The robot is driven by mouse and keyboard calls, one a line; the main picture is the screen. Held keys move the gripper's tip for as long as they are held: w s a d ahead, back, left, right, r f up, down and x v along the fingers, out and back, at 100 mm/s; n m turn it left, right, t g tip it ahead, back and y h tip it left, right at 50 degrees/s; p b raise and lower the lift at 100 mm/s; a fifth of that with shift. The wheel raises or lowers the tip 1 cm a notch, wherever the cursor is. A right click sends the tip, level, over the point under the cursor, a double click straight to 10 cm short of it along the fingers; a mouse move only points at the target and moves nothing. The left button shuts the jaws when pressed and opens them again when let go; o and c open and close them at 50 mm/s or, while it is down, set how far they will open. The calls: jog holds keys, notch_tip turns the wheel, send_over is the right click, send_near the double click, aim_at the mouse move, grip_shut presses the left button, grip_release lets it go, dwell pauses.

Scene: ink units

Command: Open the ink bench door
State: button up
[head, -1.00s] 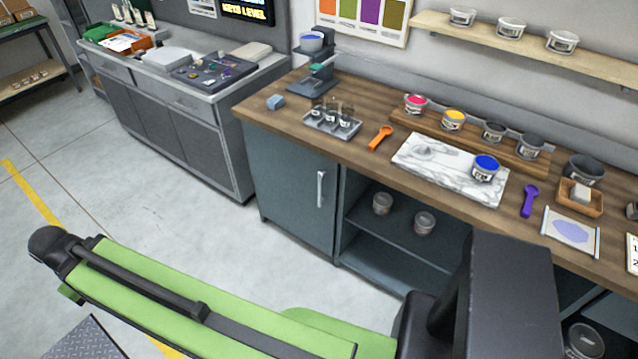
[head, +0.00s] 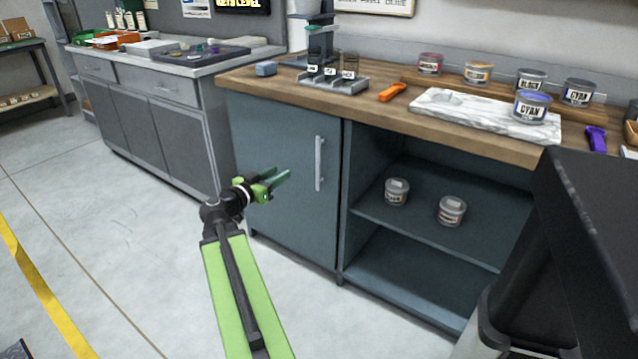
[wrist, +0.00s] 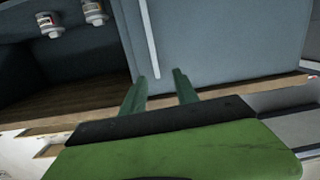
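The ink bench door (head: 268,150) is a blue-grey panel at the left end of the wood-topped bench, and it looks shut. Its pale vertical bar handle (head: 319,163) is near the door's right edge. In the wrist view the door (wrist: 225,40) fills the upper right, and the handle (wrist: 149,38) runs down toward my fingertips. My gripper (head: 284,178) is in front of the door, left of the handle in the head view. In the wrist view my gripper (wrist: 159,75) has its two green fingers apart with nothing between them. The fingers appear clear of the handle.
Right of the door is an open shelf (head: 420,225) with two lidded grey tubs (head: 397,192). The wooden benchtop (head: 395,115) holds jars, a marble slab and an orange scoop. A grey cabinet (head: 150,125) stands to the left. The floor before the door is open.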

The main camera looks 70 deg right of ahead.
jog(key=s+d+f, duration=0.1)
jog(key=s, duration=0.1)
send_near(317, 152)
jog(key=shift+m+h, duration=0.4)
jog(key=x, duration=0.7)
jog(key=f+x, duration=0.1)
jog(key=x, duration=0.2)
jog(key=shift+s+d+b, duration=0.15)
jog(key=shift+d+b, duration=0.1)
jog(key=shift+b, duration=0.1)
grip_shut()
jog(key=shift+r, duration=0.1)
dwell(0.4)
